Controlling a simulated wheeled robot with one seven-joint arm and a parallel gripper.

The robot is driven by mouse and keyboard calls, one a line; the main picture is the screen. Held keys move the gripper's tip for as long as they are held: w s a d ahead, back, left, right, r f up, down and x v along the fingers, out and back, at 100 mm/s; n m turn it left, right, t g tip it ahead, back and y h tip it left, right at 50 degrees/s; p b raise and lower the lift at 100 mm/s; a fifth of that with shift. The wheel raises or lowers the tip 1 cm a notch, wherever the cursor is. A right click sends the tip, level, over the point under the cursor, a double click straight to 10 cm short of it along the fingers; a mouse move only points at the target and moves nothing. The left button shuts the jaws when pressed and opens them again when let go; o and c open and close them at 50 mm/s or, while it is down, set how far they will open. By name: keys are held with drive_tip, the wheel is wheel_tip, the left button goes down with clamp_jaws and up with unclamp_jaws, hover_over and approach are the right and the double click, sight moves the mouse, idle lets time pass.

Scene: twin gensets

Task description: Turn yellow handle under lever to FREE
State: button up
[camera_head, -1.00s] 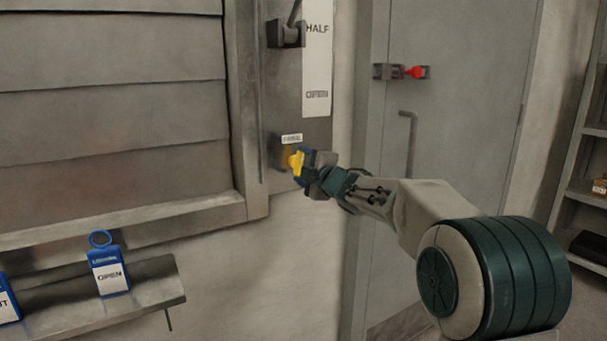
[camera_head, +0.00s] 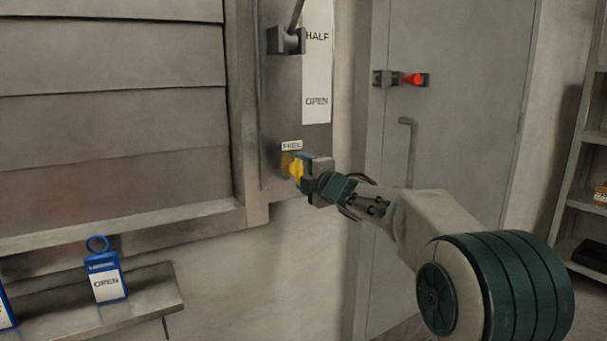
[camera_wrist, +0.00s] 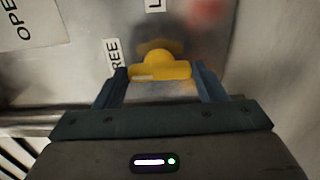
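The yellow handle (camera_head: 295,169) is on the metal panel just below the small FREE label (camera_head: 291,145). My gripper (camera_head: 299,168) reaches it from the right. In the wrist view the yellow handle (camera_wrist: 160,70) lies level between my two fingertips (camera_wrist: 162,78), one at each end, with hardly any gap; they look shut on it. A pale mark shows on its left arm, on the same side as the FREE label (camera_wrist: 113,55). Part of another label starting with L (camera_wrist: 155,5) shows at the top. The dark lever (camera_head: 289,38) is above on the panel.
A HALF/OPEN scale strip (camera_head: 316,70) is beside the lever. A grey door (camera_head: 455,130) with a red latch (camera_head: 413,79) is to the right. A blue OPEN tag (camera_head: 105,278) stands on a shelf (camera_head: 150,298) at lower left. Shelving is at far right.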

drive_tip(key=o, duration=0.3)
drive_tip(key=shift+s+d, duration=0.1)
drive_tip(key=shift+s, duration=0.05)
drive_tip(key=p+v, duration=0.1)
drive_tip(key=v, duration=1.2)
drive_tip(key=shift+s, duration=0.25)
drive_tip(key=shift+d, duration=0.15)
